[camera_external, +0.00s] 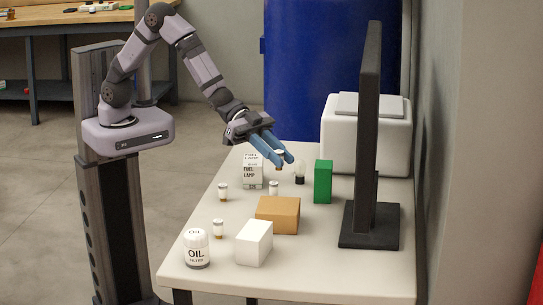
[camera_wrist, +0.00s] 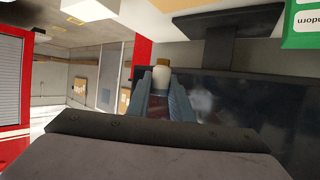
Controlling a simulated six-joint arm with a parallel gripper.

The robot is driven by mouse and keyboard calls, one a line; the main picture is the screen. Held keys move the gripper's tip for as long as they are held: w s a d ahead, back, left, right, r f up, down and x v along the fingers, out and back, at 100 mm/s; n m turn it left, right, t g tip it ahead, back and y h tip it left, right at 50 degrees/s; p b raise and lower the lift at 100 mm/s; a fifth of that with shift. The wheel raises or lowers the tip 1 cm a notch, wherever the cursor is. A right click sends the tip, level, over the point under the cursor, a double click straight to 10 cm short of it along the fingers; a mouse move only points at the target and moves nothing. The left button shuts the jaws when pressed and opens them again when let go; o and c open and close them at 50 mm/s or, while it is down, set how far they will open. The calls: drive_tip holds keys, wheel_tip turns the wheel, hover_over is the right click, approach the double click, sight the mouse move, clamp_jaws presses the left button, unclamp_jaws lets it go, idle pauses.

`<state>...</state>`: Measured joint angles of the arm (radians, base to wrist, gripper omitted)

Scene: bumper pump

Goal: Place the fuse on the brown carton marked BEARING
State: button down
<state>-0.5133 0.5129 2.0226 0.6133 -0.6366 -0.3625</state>
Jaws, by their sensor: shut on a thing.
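My gripper (camera_external: 283,160) is shut on a small amber piece with a pale cap, which I take to be the fuse (camera_external: 279,154). It is held above the far part of the table. The brown carton (camera_external: 277,208) lies on the table, nearer the camera and below the gripper. Its BEARING marking cannot be read from here. Its top looks bare.
Similar small capped pieces (camera_external: 223,192) stand left of the carton, another (camera_external: 273,188) just behind it. White FUEL LAMP boxes (camera_external: 252,172), a bulb (camera_external: 299,174) and a green box (camera_external: 323,182) stand behind. A white box (camera_external: 254,243), oil filter (camera_external: 196,249) and monitor (camera_external: 367,130) stand around it.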

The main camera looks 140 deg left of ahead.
sight(279, 205)
drive_tip(key=shift+f, duration=4.9)
drive_tip(key=shift+f, duration=0.1)
drive_tip(key=shift+f, duration=0.15)
drive_tip(key=c, duration=1.6)
unclamp_jaws()
drive_tip(key=shift+r, duration=0.2)
drive_tip(key=shift+s+r, duration=0.1)
drive_tip(key=v, duration=1.1)
drive_tip(key=shift+s+d+b, duration=0.1)
drive_tip(key=shift+s+b, duration=0.25)
drive_tip(key=shift+s, duration=0.05)
